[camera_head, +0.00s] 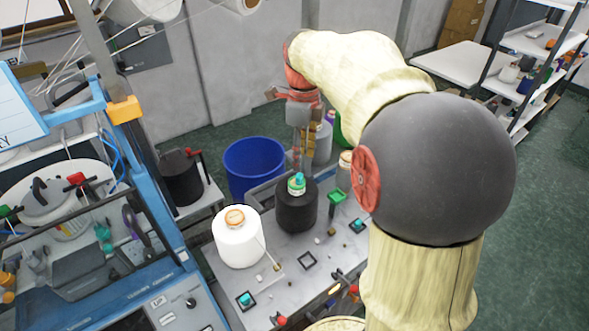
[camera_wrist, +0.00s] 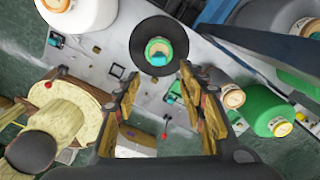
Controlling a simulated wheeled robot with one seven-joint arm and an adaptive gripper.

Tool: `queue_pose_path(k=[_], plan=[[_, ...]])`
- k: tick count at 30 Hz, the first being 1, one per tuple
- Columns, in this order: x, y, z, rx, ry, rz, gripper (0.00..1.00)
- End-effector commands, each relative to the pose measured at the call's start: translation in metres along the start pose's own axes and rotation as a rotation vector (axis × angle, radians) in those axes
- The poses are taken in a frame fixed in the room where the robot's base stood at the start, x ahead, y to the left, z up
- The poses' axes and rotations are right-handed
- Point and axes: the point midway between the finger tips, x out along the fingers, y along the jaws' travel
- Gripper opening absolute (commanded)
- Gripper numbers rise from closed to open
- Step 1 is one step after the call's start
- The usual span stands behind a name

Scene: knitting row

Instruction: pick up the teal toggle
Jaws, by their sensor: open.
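A small teal piece (camera_head: 299,179) sits on the green-ringed top of a black yarn cone (camera_head: 296,211); it also shows in the wrist view (camera_wrist: 158,57). Two other small teal pieces sit in dark square frames on the grey tabletop: one at the front left (camera_head: 246,299) and one right of the cone (camera_head: 358,225). I cannot tell for sure which is the named toggle. My gripper (camera_head: 301,150) is beyond the black cone in the head view. In the wrist view my gripper (camera_wrist: 159,76) is open and empty, its fingers apart below the cone top.
A white cone (camera_head: 238,243) stands left of the black cone. A blue bin (camera_head: 254,166) is behind. A green piece (camera_head: 337,196) and empty square frames (camera_head: 307,260) are on the tabletop. A green cone (camera_wrist: 268,110) stands right in the wrist view. Red-tipped levers line the table's front.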

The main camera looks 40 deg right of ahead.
Motion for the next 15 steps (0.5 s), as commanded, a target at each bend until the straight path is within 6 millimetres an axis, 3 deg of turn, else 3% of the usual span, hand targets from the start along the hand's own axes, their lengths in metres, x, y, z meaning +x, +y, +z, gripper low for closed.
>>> queue_pose_path(k=[15], plan=[[0.059,0.001,0.007,0.006,0.003,0.004,0.41]])
